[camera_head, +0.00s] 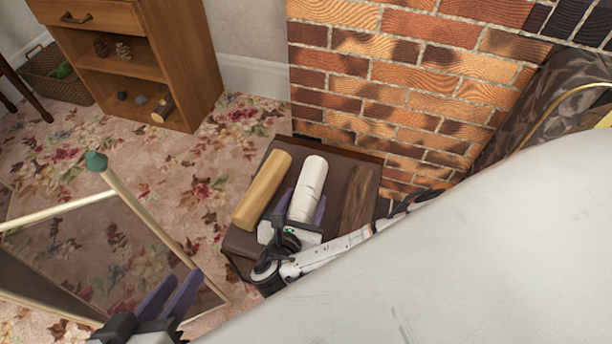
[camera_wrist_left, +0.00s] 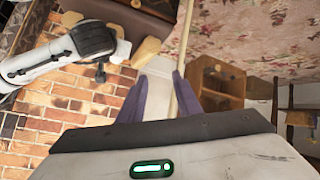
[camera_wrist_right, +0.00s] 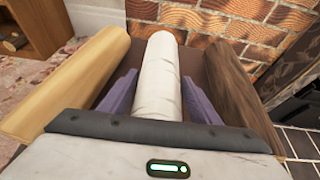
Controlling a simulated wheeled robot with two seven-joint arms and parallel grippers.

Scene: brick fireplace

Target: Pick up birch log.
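The birch log (camera_head: 312,180) is white with dark marks and lies on a brown box-like stand (camera_head: 247,240) between two other logs. My right gripper (camera_head: 304,207) is open, one purple finger on each side of the birch log's near part. In the right wrist view, the birch log (camera_wrist_right: 158,75) runs between the fingers, with narrow gaps showing; the near end is hidden behind the gripper body. My left gripper (camera_head: 180,285) is open and empty, away from the stand at the lower left; its fingers also show apart in the left wrist view (camera_wrist_left: 163,78).
A yellowish log (camera_head: 262,190) lies left of the birch log, a dark brown log (camera_head: 357,196) right of it. The brick fireplace (camera_head: 400,80) stands behind. A glass-topped table or frame (camera_head: 95,245) is near my left gripper. A wooden cabinet (camera_head: 185,60) stands at the back left.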

